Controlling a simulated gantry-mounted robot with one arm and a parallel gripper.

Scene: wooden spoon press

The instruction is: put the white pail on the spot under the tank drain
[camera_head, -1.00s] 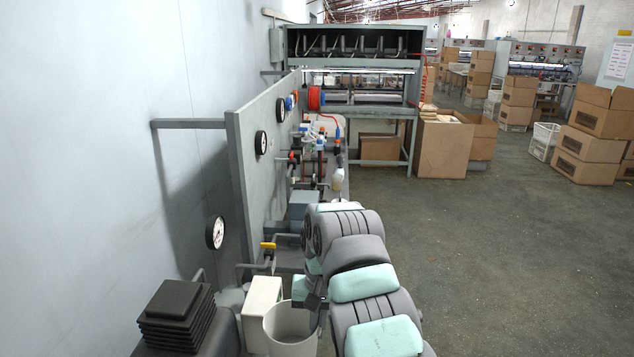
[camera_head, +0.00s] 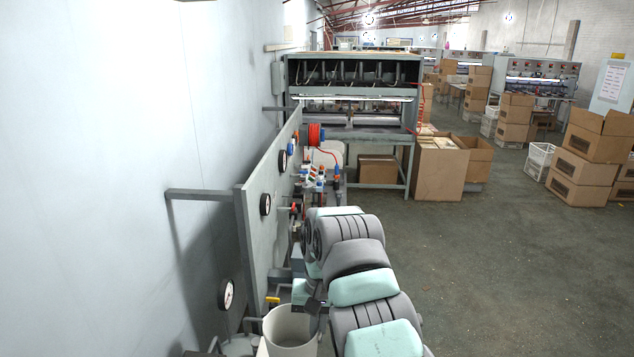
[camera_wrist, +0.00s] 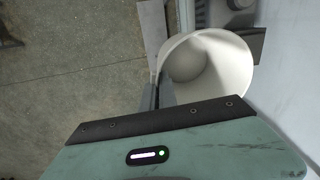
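The white pail (camera_head: 289,328) is at the bottom centre of the head view, upright, with its open mouth up. It also shows in the wrist view (camera_wrist: 222,75), where I look down into it and it appears empty. My gripper (camera_head: 314,304) is at the right side of the pail's rim. In the wrist view its fingers (camera_wrist: 160,92) are closed on the rim. A pipe valve with a yellow handle (camera_head: 273,299) is just beyond the pail, to its left. I cannot make out the tank drain or the spot under it.
A grey panel with gauges (camera_head: 264,205) stands along the left wall, with pipes and fittings beside it. A large press (camera_head: 352,95) stands behind. Cardboard boxes (camera_head: 440,168) are beside the press. The floor (camera_head: 500,260) to the right is open.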

